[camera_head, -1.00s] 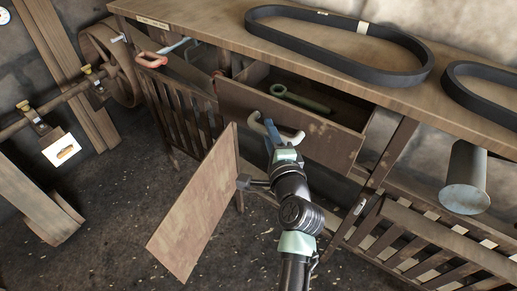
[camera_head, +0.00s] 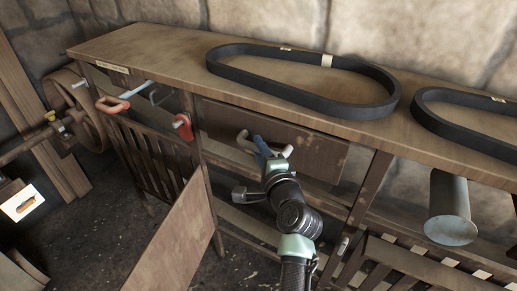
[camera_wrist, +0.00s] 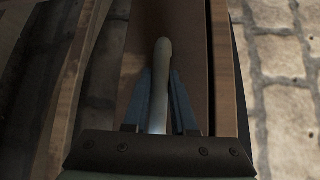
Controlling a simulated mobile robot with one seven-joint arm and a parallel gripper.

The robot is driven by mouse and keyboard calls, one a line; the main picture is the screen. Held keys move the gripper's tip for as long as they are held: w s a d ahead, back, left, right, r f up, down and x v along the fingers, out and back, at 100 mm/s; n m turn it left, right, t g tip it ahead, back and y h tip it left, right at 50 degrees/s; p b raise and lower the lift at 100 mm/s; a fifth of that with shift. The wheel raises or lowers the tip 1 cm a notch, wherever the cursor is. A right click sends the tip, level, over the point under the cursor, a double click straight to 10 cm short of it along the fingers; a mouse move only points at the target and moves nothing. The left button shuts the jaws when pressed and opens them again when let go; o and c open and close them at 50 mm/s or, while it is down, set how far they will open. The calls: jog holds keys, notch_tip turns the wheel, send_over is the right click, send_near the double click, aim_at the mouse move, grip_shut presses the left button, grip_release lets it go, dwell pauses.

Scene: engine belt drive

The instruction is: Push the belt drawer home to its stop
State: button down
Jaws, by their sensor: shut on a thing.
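The belt drawer (camera_head: 310,150) is under the bench top, its wooden front close beneath the top's edge. Its inside is hidden, and I cannot tell whether it touches its stop. Its pale bar handle (camera_head: 278,152) also shows in the wrist view (camera_wrist: 160,65). My gripper (camera_head: 262,146) is at the drawer front, its blue fingers shut on the handle. In the wrist view the fingers (camera_wrist: 160,100) lie on both sides of the pale bar.
A wooden panel (camera_head: 175,240) stands out below, left of my arm. Black belts (camera_head: 300,95) lie on the bench top (camera_head: 150,48). A red-handled tool (camera_head: 112,104) is at the left. A metal cylinder (camera_head: 450,208) hangs at the right.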

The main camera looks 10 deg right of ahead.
jog(key=c, duration=1.2)
grip_release()
jog(key=shift+w+d+r, duration=0.1)
jog(key=shift+d+r, duration=0.1)
jog(key=shift+d, duration=0.05)
jog(key=o, duration=0.5)
jog(key=shift+w+f, duration=0.1)
jog(key=shift+f, duration=0.05)
jog(key=shift+c, duration=0.2)
jog(key=shift+s, duration=0.25)
jog(key=v, duration=1.2)
jog(key=shift+s+p, duration=0.3)
jog(key=shift+p, duration=0.05)
